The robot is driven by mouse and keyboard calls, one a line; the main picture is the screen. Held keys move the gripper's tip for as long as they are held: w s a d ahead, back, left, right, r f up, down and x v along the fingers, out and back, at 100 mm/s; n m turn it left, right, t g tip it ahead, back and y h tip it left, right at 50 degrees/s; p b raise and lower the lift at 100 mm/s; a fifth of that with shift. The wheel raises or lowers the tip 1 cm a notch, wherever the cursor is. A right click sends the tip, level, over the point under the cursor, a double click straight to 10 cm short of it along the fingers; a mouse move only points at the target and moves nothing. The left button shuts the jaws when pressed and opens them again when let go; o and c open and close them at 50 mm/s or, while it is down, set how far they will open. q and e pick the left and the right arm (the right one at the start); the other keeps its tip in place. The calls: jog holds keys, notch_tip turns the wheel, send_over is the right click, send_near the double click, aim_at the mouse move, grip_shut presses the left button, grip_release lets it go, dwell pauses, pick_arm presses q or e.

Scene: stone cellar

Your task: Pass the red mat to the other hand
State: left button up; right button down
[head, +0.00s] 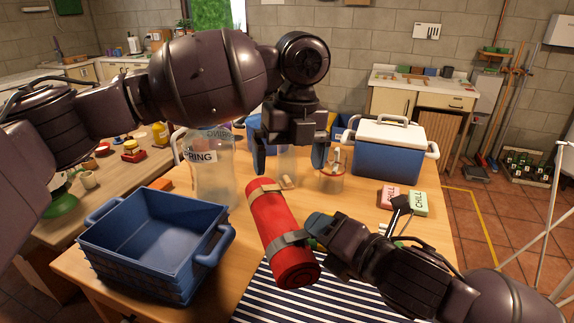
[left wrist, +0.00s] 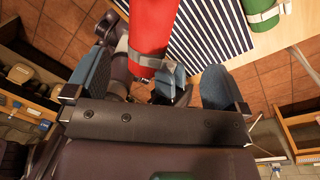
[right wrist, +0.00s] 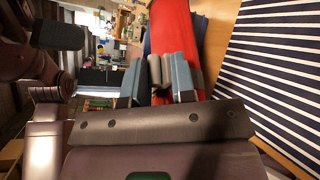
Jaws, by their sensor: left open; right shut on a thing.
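The red mat (head: 272,214) is rolled up with a strap near each end. It is held tilted above the table and the striped cloth. It also shows in the left wrist view (left wrist: 152,28) and the right wrist view (right wrist: 169,35). My right gripper (head: 314,226) is shut on the mat from its right side, and its fingertips are partly hidden in the head view. My left gripper (head: 290,163) is open and empty, fingers pointing down, just above and beyond the mat's far end. In the left wrist view the mat's end shows beyond the open fingers (left wrist: 155,85).
A blue crate (head: 111,268) stands at the left, with a clear jug (head: 212,180) behind it. A blue cooler with a white lid (head: 390,134) stands at the back right. The striped cloth (head: 330,296) lies in front. A green roll (left wrist: 265,14) shows in the left wrist view.

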aim_at(280, 212)
pick_arm(q)
jog(key=shift+s+a+f, duration=0.1)
jog(key=shift+a+f, duration=0.05)
jog(key=shift+f, duration=0.45)
jog(key=shift+s+a+f, duration=0.1)
jog(key=shift+a+f, duration=0.05)
jog(key=shift+f, duration=0.45)
jog(key=f, duration=0.3)
jog(key=a+f, duration=0.1)
jog(key=f, duration=0.7)
jog(key=shift+s+a, duration=0.15)
pick_arm(e)
jog(key=shift+r, duration=0.15)
pick_arm(q)
jog(key=c, duration=1.1)
jog(key=shift+r, duration=0.1)
pick_arm(e)
jog(key=c, duration=0.9)
grip_release()
jog(key=shift+o, duration=0.2)
